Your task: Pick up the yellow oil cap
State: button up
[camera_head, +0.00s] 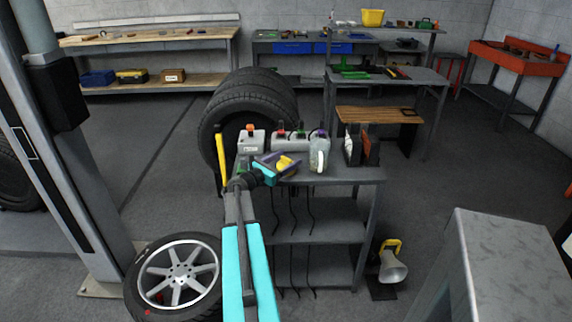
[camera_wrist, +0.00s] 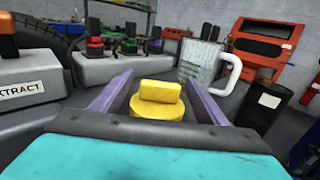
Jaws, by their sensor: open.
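The yellow oil cap (camera_wrist: 160,105) has a round base with a raised grip bar on top. In the wrist view it sits between the two purple fingers of my gripper (camera_wrist: 158,98), near the palm. Gaps show between the cap and both fingers, so the gripper is open around it. In the head view the cap (camera_head: 285,162) shows as a small yellow spot at my gripper (camera_head: 290,165), above the bench (camera_head: 340,175). What supports the cap underneath is hidden.
A clear jug with a white handle (camera_wrist: 213,65) stands beyond the fingers at right. Tires (camera_head: 240,105) are behind.

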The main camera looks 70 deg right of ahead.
aim_at(286, 159)
jog(key=shift+c, duration=0.4)
jog(key=c, duration=1.1)
jog(key=shift+r, duration=0.15)
jog(key=shift+r, duration=0.9)
jog(key=shift+s+a+r+b, duration=0.15)
jog(key=shift+r+b, duration=0.1)
jog(key=shift+r, duration=0.15)
jog(key=shift+a+r+b, duration=0.15)
jog(key=shift+r+b, duration=0.05)
jog(key=shift+r, duration=0.15)
jog(key=shift+s+a+r, duration=0.25)
jog(key=shift+s+a, duration=0.85)
jog(key=shift+a, duration=1.15)
jog(key=shift+s+a+r, duration=0.2)
jog(key=shift+s+a, duration=0.95)
jog(key=shift+a, duration=1.15)
jog(key=shift+s+a+r, duration=0.25)
jog(key=shift+s+a, duration=0.85)
jog(key=shift+a, duration=1.15)
